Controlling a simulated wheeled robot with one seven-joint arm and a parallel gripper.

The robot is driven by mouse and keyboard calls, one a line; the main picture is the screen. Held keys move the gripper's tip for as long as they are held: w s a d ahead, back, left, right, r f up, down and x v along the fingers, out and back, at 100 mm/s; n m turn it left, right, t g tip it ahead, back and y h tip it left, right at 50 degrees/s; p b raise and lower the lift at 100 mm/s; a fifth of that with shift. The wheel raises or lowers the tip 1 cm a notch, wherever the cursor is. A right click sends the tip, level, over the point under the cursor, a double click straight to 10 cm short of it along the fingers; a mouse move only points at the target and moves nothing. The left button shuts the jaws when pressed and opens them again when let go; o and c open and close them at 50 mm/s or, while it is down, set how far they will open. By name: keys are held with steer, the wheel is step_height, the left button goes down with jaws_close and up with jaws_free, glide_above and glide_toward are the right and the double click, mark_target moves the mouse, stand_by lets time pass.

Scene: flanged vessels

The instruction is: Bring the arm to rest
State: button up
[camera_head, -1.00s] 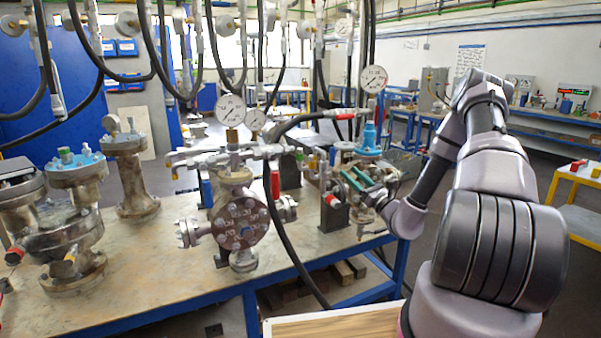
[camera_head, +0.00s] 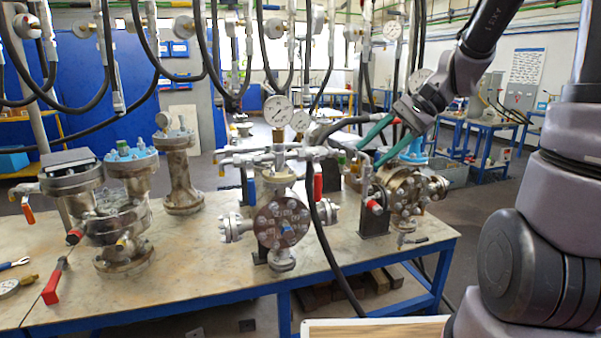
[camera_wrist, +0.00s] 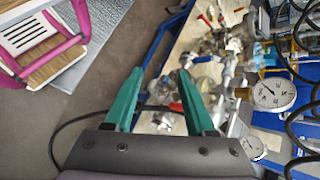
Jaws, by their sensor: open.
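My gripper (camera_head: 368,156) has two green fingers, spread apart with nothing between them. In the head view it points down and left, over or in front of the right-hand flanged vessel (camera_head: 404,190) with the blue top fitting; the exact gap cannot be told. My arm reaches in from the right, with its wrist raised above the bench.
A middle vessel (camera_head: 281,222) and left vessels (camera_head: 120,215) stand on the bench (camera_head: 200,265). A red-handled tool (camera_head: 54,284) lies at the left. A pink-edged item (camera_wrist: 60,48) shows in the wrist view.

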steer(key=s+d+r+n+t+h, duration=0.3)
steer(key=s+d+r+t+h, duration=0.4)
steer(key=d+r, duration=0.2)
steer(key=shift+s+t, duration=0.3)
steer(key=shift+s, duration=0.05)
stand_by(1.2)
